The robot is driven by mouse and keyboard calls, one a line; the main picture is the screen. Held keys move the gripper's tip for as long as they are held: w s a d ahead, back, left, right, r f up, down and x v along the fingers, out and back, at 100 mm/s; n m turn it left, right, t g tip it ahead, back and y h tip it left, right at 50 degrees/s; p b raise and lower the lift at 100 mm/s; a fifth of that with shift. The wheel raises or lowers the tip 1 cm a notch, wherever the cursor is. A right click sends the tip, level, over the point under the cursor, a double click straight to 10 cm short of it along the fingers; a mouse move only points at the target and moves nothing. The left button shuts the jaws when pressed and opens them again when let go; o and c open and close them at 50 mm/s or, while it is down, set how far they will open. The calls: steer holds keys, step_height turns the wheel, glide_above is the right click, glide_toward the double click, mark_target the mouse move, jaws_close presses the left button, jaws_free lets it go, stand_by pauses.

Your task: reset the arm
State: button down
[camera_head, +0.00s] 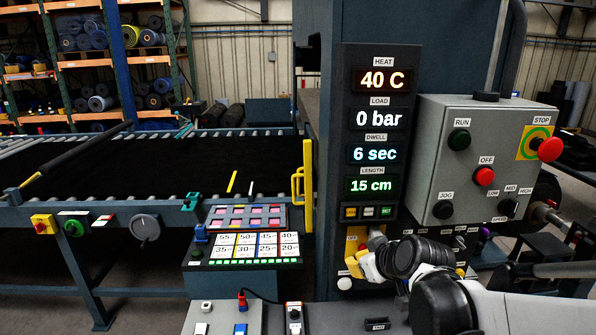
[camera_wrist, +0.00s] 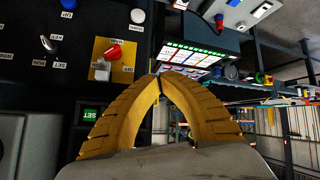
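My arm reaches in from the lower right in the head view. My gripper (camera_head: 369,266) is in front of the lower control panel, below the dark display column (camera_head: 376,130). The arm's dark wrist hides part of that panel. In the wrist view my gripper's two yellow fingers (camera_wrist: 159,82) curve together and their tips meet, with nothing seen between them. Beyond them is a black panel with a yellow plate (camera_wrist: 124,71) bearing a red switch (camera_wrist: 112,50). I cannot tell whether the fingers touch the panel.
A grey control box (camera_head: 470,120) with a red stop button (camera_head: 550,149) stands close above my arm. A button console (camera_head: 258,247) and a yellow handle (camera_head: 308,185) are to the left. The belt bed (camera_head: 210,160) extends left, with storage racks behind.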

steer(key=s+d+f+m+g+h+b, duration=0.1)
steer(key=s+f+m+b, duration=0.4)
steer(key=s+f+b, duration=1.3)
steer(key=s+f+g+h, duration=0.1)
steer(key=s+f, duration=0.1)
steer(key=s, duration=0.2)
steer(key=shift+d+f+m+g+b, duration=0.25)
steer(key=shift+m+g+b, duration=0.05)
steer(key=shift+g, duration=0.1)
